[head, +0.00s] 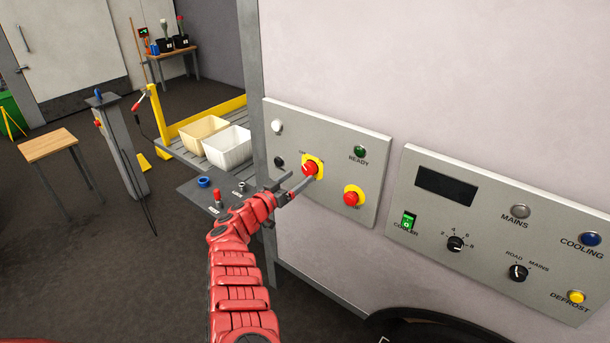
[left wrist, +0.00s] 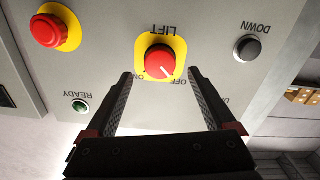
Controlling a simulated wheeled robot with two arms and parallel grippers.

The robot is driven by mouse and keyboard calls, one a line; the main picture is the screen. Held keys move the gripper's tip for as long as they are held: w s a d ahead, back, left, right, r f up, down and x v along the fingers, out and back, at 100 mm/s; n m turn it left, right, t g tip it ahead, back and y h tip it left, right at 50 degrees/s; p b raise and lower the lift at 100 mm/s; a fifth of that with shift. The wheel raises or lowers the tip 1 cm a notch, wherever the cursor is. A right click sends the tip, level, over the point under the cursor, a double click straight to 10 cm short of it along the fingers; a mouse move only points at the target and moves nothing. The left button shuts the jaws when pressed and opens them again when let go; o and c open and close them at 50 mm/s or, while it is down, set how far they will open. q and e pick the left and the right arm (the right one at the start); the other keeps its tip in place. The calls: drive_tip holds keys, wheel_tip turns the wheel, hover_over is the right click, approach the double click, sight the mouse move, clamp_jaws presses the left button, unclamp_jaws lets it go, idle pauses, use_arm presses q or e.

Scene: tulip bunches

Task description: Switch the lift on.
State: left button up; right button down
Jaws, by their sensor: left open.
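The lift switch (head: 310,168) is a red rotary knob on a yellow plate on the grey wall panel (head: 376,133). In the left wrist view the knob (left wrist: 158,59) is upside down under the word LIFT, and its white mark points toward OFF. My left gripper (head: 299,184) is open at the knob. In the left wrist view its fingertips (left wrist: 160,74) lie to either side of the knob's lower part; I cannot tell whether they touch it. The dark green READY lamp (head: 360,151) looks unlit. My right gripper is not in view.
A second red button (head: 353,195) on yellow sits close to the right. A white button (head: 277,126) and a dark DOWN button (head: 279,162) are on the left. The cooler panel (head: 480,268) is farther right. The lift platform (head: 185,150) carries two tubs.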

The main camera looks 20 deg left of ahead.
sight(307, 171)
use_arm(q)
drive_tip(key=b+x, duration=0.1)
drive_tip(key=x, duration=0.2)
drive_tip(key=shift+w+f, duration=0.15)
drive_tip(key=shift+w, duration=0.2)
drive_tip(key=shift+w+d+b, duration=0.25)
drive_tip(key=shift+w+b, duration=0.05)
drive_tip(key=shift+w, duration=0.15)
drive_tip(key=c, duration=1.4)
